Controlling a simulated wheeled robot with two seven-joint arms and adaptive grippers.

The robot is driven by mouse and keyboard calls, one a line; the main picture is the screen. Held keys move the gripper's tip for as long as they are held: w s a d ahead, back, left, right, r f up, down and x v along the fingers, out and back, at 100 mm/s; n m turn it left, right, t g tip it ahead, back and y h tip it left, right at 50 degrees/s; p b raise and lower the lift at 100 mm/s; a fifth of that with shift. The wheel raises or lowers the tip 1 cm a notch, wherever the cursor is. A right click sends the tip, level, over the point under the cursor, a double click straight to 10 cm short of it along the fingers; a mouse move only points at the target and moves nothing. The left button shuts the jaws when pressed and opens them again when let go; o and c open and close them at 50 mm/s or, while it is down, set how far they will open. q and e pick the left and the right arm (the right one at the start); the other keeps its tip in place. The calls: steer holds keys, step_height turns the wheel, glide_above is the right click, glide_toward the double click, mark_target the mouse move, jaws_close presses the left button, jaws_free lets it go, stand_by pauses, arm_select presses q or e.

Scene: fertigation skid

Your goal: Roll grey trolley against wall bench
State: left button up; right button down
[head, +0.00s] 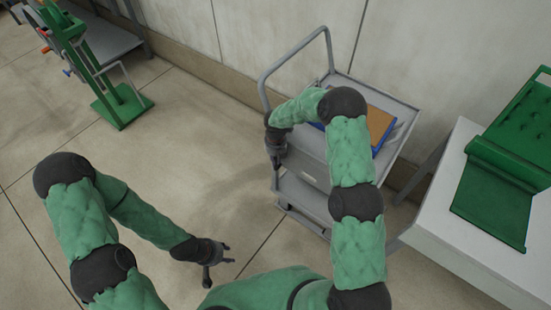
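The grey trolley (312,168) stands by the wall in the head view, with two shelves and a hoop handle (264,92) at its left end. A white-topped bench (470,243) stands to its right; a gap between them is partly hidden by my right arm. My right gripper (277,163) is at the trolley's left end, by the lower part of the handle. Whether its fingers are closed on the handle is too small to tell. My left gripper (218,264) hangs over bare floor left of the trolley, fingers spread and empty.
A blue tray with a brown board (379,125) lies on the trolley's top shelf. Green equipment (497,190) lies on the white bench. A green stand (121,105) and a grey bench (108,40) are at upper left. The floor left of the trolley is clear.

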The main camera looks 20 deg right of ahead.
steer(key=s+d+p, duration=0.3)
steer(key=s+d, duration=0.5)
steer(key=s, duration=0.2)
steer(key=shift+s+d, duration=0.2)
steer(key=c, duration=1.2)
jaws_free()
steer(key=shift+s+d, duration=0.1)
steer(key=shift+c, duration=0.2)
step_height(320, 180, up, 12)
